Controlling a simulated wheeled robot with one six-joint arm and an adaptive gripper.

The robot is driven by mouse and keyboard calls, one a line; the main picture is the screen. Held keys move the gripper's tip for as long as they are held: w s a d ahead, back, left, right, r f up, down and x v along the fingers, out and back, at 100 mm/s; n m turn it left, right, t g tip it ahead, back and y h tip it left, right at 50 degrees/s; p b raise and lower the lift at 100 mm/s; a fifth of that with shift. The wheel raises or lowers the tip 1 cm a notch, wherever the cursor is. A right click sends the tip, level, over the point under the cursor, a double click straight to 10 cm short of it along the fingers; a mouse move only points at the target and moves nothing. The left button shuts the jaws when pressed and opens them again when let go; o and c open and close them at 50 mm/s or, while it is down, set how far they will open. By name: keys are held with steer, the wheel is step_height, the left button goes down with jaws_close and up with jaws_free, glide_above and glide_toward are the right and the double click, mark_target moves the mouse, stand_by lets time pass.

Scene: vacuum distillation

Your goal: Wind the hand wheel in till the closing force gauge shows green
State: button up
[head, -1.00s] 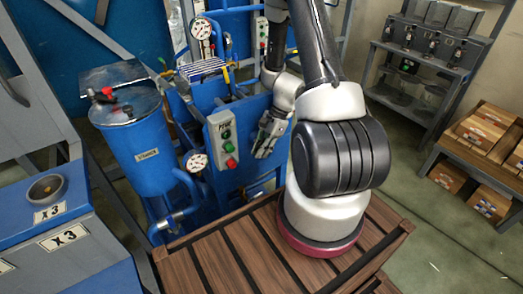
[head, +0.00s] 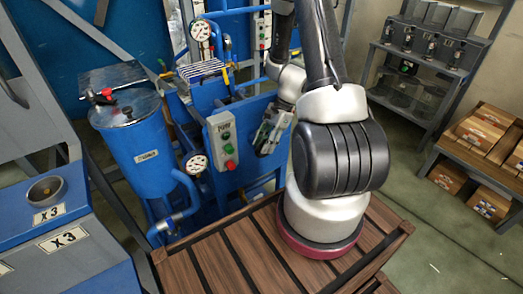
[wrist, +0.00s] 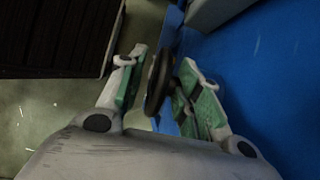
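A dark hand wheel (wrist: 158,82) shows nearly edge-on in the wrist view, standing off a blue panel on a short dark stub. My gripper (wrist: 160,72) is open, with its green-padded fingers on either side of the wheel's rim. A gap shows between the left finger and the rim; I cannot tell whether the right finger touches the wheel. In the head view my gripper (head: 268,136) is at the blue press frame, and the wheel cannot be made out. Two white dial gauges, an upper one (head: 201,30) and a lower one (head: 196,163), show there; their readings are too small to tell.
A grey control box (head: 222,140) with green and red buttons is just left of my gripper. A blue tank (head: 140,150) stands further left. A slatted wooden surface (head: 235,250) lies in front. Shelves (head: 425,70) and boxes (head: 480,130) stand at the right.

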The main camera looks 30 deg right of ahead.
mark_target(261, 158)
steer(key=v, duration=0.8)
steer(key=shift+r, duration=0.3)
steer(key=shift+d, duration=0.1)
steer(key=shift+h, duration=0.6)
steer(key=a+f, duration=0.2)
steer(key=f, duration=0.1)
steer(key=shift+a, duration=0.4)
steer(key=shift+x, duration=0.8)
steer(key=x, duration=0.6)
steer(key=shift+f, duration=0.45)
jaws_close()
